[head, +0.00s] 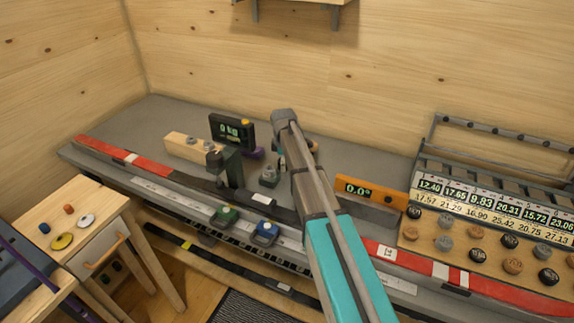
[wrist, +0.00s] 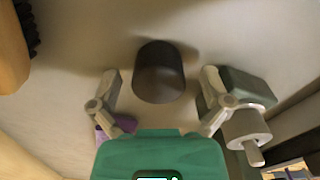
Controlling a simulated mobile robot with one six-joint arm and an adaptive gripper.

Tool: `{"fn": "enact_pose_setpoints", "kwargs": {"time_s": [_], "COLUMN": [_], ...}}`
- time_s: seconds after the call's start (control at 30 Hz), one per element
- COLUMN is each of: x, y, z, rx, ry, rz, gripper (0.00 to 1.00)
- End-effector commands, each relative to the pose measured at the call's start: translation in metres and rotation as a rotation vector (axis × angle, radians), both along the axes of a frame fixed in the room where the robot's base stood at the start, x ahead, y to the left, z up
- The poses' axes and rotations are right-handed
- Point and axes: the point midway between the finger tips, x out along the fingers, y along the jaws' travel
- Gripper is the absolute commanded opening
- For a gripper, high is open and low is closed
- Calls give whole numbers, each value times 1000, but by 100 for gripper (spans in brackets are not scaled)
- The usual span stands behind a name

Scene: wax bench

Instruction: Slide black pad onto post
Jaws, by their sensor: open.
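A dark, nearly black cylinder (wrist: 158,75), which looks like the black pad, stands on the grey bench in the wrist view. My gripper (wrist: 160,78) is open, with one finger on each side of the cylinder and visible gaps between. In the head view, my arm hides the cylinder and most of the gripper. To the right in the wrist view is a grey stepped cylinder with a thin pin (wrist: 247,128) by a dark green block (wrist: 248,86). I cannot tell whether this pin is the post. The head view shows a small grey fitting (head: 269,174) left of my arm.
A wooden block with grey fittings (head: 188,147), a dark green clamp-like stand (head: 229,165) and a black display (head: 232,130) stand left. An orange level (head: 370,191) and a tray of round knobs (head: 496,240) lie right. A purple item (wrist: 117,124) is near the left finger.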

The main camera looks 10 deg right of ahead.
Motion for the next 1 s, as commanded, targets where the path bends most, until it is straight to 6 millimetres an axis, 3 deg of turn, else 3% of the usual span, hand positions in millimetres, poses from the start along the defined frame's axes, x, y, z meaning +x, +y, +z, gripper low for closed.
{"fn": "enact_pose_setpoints", "kwargs": {"time_s": [0.13, 0.57, 1.0], "x": [0, 0, 0], "y": [0, 0, 0], "z": [0, 0, 3], "rx": [0, 0, 0], "ry": [0, 0, 1], "rz": [0, 0, -1], "gripper": [98, 18, 17]}}
